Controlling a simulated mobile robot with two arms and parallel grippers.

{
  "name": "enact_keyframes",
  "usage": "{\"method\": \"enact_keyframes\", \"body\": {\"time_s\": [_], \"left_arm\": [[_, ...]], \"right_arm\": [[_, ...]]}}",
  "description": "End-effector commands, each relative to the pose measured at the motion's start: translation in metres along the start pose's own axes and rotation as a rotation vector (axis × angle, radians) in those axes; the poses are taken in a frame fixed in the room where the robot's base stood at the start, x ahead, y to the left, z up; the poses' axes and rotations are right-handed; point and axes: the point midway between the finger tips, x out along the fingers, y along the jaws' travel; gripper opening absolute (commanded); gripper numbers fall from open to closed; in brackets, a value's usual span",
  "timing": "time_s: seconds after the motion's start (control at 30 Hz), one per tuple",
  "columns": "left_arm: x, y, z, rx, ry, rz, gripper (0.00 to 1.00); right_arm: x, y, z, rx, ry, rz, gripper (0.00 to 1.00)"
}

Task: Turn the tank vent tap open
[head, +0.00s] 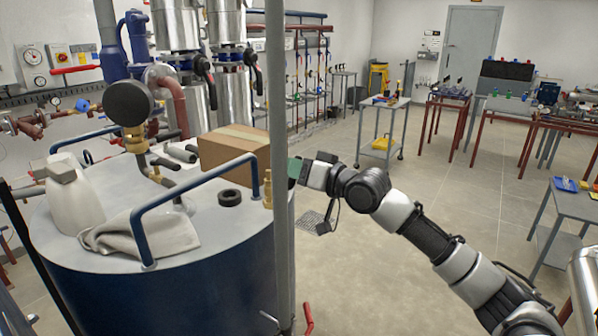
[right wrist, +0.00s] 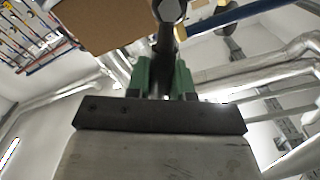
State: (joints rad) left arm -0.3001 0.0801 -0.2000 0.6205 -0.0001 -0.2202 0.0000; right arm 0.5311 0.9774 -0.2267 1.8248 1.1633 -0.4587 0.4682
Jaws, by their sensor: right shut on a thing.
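The tank (head: 60,240) is a dark blue drum with a pale top, at the left of the head view. A small brass fitting (head: 268,188), which looks like the vent tap, stands at the top's right edge beside the grey post. My right gripper (head: 293,168), with green fingers, reaches in from the right behind that post. In the right wrist view the gripper (right wrist: 163,82) is shut on a dark, narrow piece, apparently the tap handle (right wrist: 165,45), with a round end above it. The post hides the contact in the head view, so the handle's angle cannot be told. My left gripper is not in view.
A cardboard box (head: 235,150) sits close to the fitting. A blue rail (head: 185,190) arches over the tank top. The grey post (head: 279,110) stands nearby.

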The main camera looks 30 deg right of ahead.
Motion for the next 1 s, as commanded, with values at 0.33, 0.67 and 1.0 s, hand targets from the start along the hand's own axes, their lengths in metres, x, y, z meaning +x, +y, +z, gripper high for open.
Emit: {"method": "enact_keyframes", "body": {"time_s": [0.33, 0.67, 1.0], "left_arm": [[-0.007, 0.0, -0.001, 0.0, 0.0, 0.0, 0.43], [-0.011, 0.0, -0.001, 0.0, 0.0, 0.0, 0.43], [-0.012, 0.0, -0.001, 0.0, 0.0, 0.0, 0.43]], "right_arm": [[0.0, -0.018, 0.004, -0.299, -0.005, 0.0, 0.0], [0.0, -0.028, 0.008, -0.465, -0.005, 0.0, 0.0], [0.0, -0.03, 0.01, -0.516, -0.006, 0.0, 0.0]]}}
